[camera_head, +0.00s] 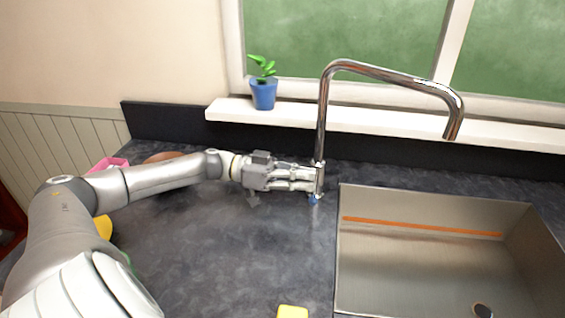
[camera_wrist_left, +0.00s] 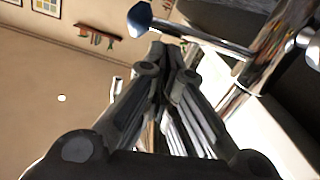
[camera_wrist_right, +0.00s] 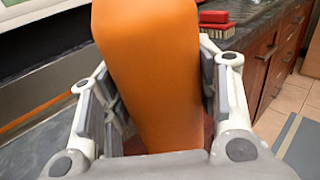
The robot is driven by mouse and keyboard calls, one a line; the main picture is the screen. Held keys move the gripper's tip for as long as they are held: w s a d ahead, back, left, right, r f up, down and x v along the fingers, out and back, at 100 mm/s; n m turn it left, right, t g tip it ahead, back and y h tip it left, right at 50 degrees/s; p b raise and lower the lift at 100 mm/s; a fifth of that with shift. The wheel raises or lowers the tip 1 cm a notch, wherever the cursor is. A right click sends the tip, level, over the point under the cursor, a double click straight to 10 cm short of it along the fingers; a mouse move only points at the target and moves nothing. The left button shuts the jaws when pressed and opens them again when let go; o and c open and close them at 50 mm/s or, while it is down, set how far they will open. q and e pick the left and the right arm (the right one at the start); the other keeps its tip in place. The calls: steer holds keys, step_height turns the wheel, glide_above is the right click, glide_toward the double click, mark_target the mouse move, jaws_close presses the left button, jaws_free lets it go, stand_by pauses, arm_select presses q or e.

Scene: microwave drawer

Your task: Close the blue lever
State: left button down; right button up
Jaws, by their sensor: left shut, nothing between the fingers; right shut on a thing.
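The blue lever shows in the left wrist view as a chrome rod with a dark blue tip (camera_wrist_left: 139,18), sticking out from the faucet body just beyond my fingertips. In the head view only a small blue tip (camera_head: 313,199) shows, at the foot of the chrome faucet (camera_head: 322,120). My left gripper (camera_head: 316,179) is shut and empty at the faucet's base, beside the lever; I cannot tell whether they touch. My right gripper (camera_wrist_right: 160,100) is shut on a large orange object (camera_wrist_right: 150,65) and shows only in its own wrist view.
A steel sink (camera_head: 380,265) lies right of the faucet. A blue pot (camera_head: 263,95) with a plant stands on the white sill (camera_head: 225,110). A yellow item (camera_head: 292,312) sits at the counter's front. A pink item (camera_head: 108,163) is partly behind my left arm. The middle counter is clear.

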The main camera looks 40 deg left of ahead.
arm_select(q)
steer(key=s+a+r+p, duration=0.2)
steer(key=s+a+r, duration=0.2)
steer(key=a, duration=0.5)
steer(key=shift+s+a, duration=0.2)
steer(key=shift+s, duration=0.4)
